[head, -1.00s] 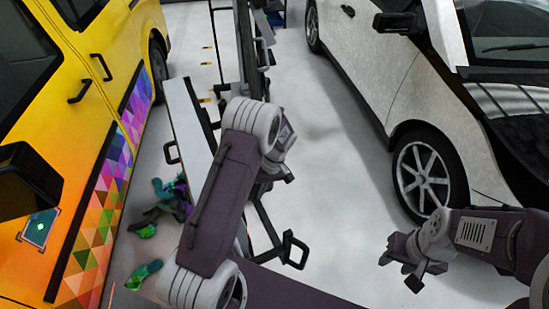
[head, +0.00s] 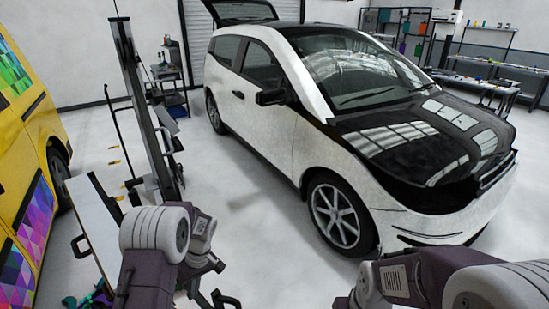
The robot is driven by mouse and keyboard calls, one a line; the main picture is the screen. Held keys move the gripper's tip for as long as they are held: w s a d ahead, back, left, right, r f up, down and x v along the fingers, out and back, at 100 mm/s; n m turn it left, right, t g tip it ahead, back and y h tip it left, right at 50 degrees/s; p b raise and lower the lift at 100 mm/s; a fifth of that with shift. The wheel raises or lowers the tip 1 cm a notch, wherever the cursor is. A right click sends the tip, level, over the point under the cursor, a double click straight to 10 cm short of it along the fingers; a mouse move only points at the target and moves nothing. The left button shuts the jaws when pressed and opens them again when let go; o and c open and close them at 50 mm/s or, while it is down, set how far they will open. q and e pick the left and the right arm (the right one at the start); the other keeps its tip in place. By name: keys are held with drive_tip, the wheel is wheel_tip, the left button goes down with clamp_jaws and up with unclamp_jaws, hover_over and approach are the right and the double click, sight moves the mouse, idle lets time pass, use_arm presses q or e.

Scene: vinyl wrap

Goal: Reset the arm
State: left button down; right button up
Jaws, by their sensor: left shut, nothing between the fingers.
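My left arm reaches up from the bottom edge, left of centre. Its small dark left gripper (head: 212,267) is shut and empty, above the pale floor. My right arm comes in from the lower right corner. Only a dark part of the right gripper (head: 343,302) shows at the bottom edge, and its fingers are cut off, so I cannot tell their state.
A white car (head: 290,130) with a black hood stands in front of me. A yellow van (head: 25,130) with colourful triangles is at the left edge. A tall dark frame (head: 143,110) stands between them. Shelves and a workbench (head: 490,85) are behind. Open floor (head: 245,200) lies beside the car.

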use_arm(q)
drive_tip(key=s+d+r+t+h, duration=0.1)
drive_tip(key=s+d+r+t, duration=0.2)
drive_tip(key=r, duration=0.6)
drive_tip(key=s+d+m+h, duration=0.2)
drive_tip(key=s+d+m, duration=0.1)
drive_tip(key=s+m, duration=0.6)
drive_tip(key=shift+s+d+f, duration=0.3)
drive_tip(key=shift+s+f, duration=0.05)
drive_tip(key=shift+s, duration=0.55)
